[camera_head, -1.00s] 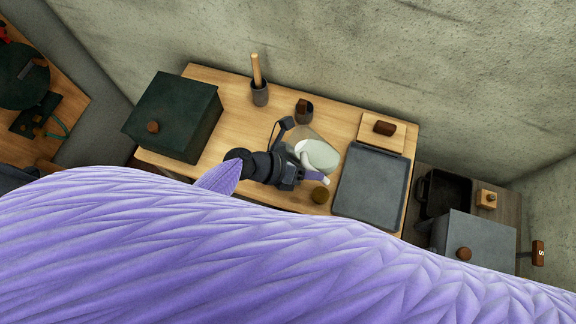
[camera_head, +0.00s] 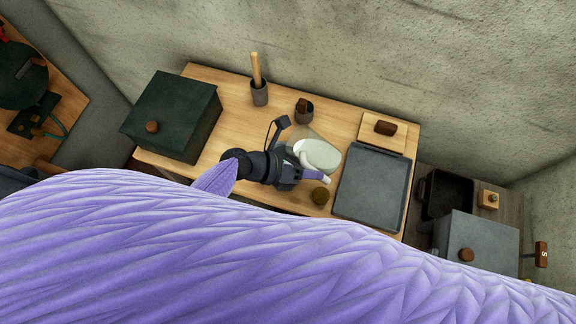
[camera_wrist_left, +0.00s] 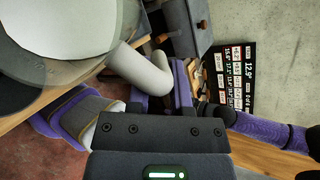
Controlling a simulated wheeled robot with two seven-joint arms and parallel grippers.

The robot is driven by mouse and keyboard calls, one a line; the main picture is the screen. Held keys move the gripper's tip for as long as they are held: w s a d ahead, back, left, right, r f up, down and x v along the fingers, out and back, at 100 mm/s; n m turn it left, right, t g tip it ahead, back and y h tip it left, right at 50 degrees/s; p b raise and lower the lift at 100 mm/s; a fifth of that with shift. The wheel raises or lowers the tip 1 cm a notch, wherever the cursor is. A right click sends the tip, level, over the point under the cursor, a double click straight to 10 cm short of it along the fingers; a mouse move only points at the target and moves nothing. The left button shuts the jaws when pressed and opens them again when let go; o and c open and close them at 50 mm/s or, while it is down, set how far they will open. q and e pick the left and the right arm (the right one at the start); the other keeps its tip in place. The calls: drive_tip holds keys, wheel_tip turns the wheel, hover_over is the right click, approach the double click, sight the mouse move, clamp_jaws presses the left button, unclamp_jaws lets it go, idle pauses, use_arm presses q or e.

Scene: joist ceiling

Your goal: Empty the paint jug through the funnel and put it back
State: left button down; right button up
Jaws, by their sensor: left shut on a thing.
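The white jug (camera_head: 320,154) is above the worktable in the head view, its handle toward my left gripper (camera_head: 308,178). In the wrist view, the jug's pale body (camera_wrist_left: 75,25) fills the upper left and its handle (camera_wrist_left: 145,70) runs down between the jaws. My left gripper (camera_wrist_left: 150,105) is shut on the handle. A clear, greyish vessel (camera_wrist_left: 22,85) shows beside and below the jug; in the head view it is mostly hidden behind it. I cannot tell whether it is the funnel or a container, or whether paint is flowing. My right gripper is not in view.
On the wooden table (camera_head: 235,118) stand a dark green lidded box (camera_head: 178,105), a cup with a wooden stick (camera_head: 260,92), a small dark cup (camera_head: 304,110), a round brown object (camera_head: 320,196), a grey tray (camera_head: 372,188) and a wooden board (camera_head: 385,132). Bare wood shows left of the gripper.

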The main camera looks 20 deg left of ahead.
use_arm(q)
drive_tip(key=shift+h+b, duration=0.3)
drive_tip(key=shift+b, duration=0.1)
drive_tip(key=shift+a, duration=0.1)
idle(0.3)
drive_tip(key=shift+f+b, duration=0.1)
drive_tip(key=shift+b, duration=0.25)
drive_tip(key=shift+a+h, duration=0.1)
drive_tip(key=shift+h, duration=0.2)
drive_tip(key=shift+b, duration=0.4)
drive_tip(key=shift+f, duration=0.1)
drive_tip(key=shift+w+a+n+h+b, duration=0.15)
drive_tip(key=shift+n+h+b, duration=0.15)
drive_tip(key=shift+h+b, duration=0.15)
idle(0.4)
